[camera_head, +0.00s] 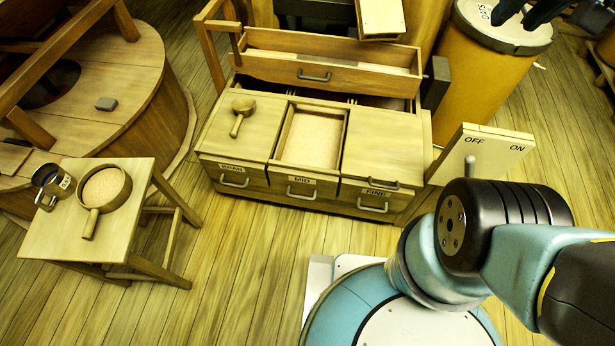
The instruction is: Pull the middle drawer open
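A low wooden chest (382,138) stands at the centre with three front drawers. The left drawer (238,172) is labelled BRAN, the middle drawer (302,184) MID, the right drawer (368,196) FINE. Each has a grey bar handle; the middle handle (301,195) is clear of my arm. The middle front looks about level with its neighbours. Above it, a framed opening in the top shows pale meal (312,137). Two dark prongs at the top right edge look like my gripper (517,20), apart and empty, far from the handle; most of it is out of frame.
A wooden scoop (241,112) lies on the chest's left top. A long tray (325,72) rises behind. An OFF/ON lever board (485,152) stands right, near my arm. A stool (130,185) holds a pan and a metal cup. The floor before the drawers is clear.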

